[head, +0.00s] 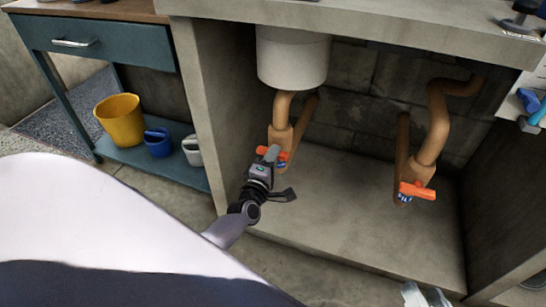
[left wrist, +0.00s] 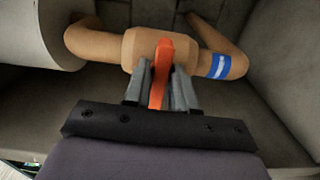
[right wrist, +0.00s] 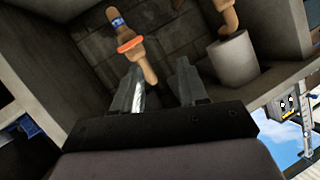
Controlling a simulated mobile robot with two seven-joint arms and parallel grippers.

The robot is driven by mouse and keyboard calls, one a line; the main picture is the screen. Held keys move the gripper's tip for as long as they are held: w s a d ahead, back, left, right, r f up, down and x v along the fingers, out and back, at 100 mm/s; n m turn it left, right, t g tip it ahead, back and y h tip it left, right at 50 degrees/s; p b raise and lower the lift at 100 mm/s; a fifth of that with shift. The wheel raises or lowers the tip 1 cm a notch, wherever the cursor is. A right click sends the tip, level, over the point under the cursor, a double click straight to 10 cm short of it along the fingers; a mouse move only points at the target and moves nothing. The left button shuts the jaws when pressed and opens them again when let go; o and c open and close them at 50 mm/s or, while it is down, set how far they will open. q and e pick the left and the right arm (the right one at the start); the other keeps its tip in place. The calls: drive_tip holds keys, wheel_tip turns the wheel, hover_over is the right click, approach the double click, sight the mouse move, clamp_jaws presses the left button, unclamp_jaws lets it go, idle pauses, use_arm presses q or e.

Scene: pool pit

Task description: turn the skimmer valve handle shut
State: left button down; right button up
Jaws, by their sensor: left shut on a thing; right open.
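Two tan pipes with orange valve handles stand inside the concrete cabinet. My left gripper (head: 271,154) is shut on the left valve's orange handle (left wrist: 162,62), its fingers on either side of it. The handle lies across its tan valve body (left wrist: 128,50). A blue label (left wrist: 219,66) on that pipe is too blurred to read. The right valve's orange handle (head: 416,191) also lies across its pipe, with a blue label below, and nothing touches it. My right gripper (right wrist: 158,90) is open and empty; its fingertips show at the bottom of the head view (head: 427,296).
A white cylinder (head: 292,58) hangs above the left valve. The concrete counter (head: 370,22) and side walls frame the opening. The cabinet floor (head: 345,235) is clear. A teal bench (head: 100,48) with a yellow bucket (head: 119,119) on its lower shelf stands left.

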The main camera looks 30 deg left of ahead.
use_arm(q)
drive_tip(key=c, duration=1)
unclamp_jaws()
drive_tip(key=shift+o, duration=0.2)
use_arm(e)
drive_tip(key=shift+s+f, duration=0.1)
drive_tip(key=shift+f, duration=0.05)
use_arm(q)
drive_tip(key=shift+s, duration=0.15)
use_arm(e)
drive_tip(key=shift+d, duration=0.1)
use_arm(q)
drive_tip(key=p+v, duration=0.2)
drive_tip(key=v, duration=0.5)
use_arm(e)
drive_tip(key=shift+s+d+h, duration=0.25)
drive_tip(key=shift+d+h, duration=0.45)
drive_tip(key=shift+d, duration=0.2)
